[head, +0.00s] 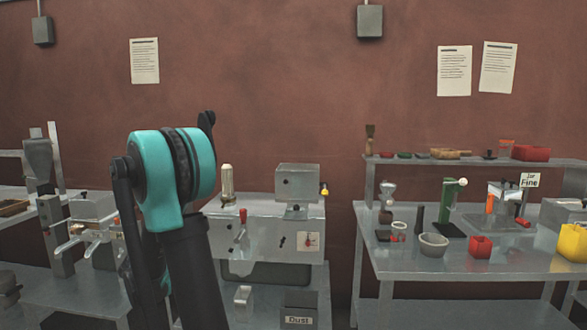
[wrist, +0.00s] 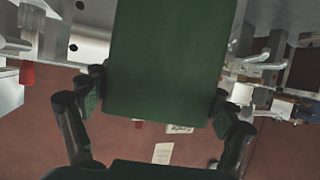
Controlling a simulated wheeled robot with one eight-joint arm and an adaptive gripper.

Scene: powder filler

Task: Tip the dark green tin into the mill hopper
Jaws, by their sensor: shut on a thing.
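In the wrist view, my gripper (wrist: 158,95) is shut on the dark green tin (wrist: 165,55), one finger on each side of it. The tin fills the upper middle of that view, and its mouth and contents cannot be seen. The wrist view is upside down, with the wall low and metal equipment at the top. In the head view my own arm hides the gripper and tin. A grey funnel-shaped hopper (head: 38,156) stands at the far left; I cannot tell whether it is the mill's.
A grey machine (head: 270,232) with a red lever (head: 243,222) stands behind my arm, with a bin marked "Dust" (head: 299,318) below. The right bench (head: 470,268) carries a white bowl (head: 433,246), a red container (head: 480,248) and a yellow one (head: 572,244).

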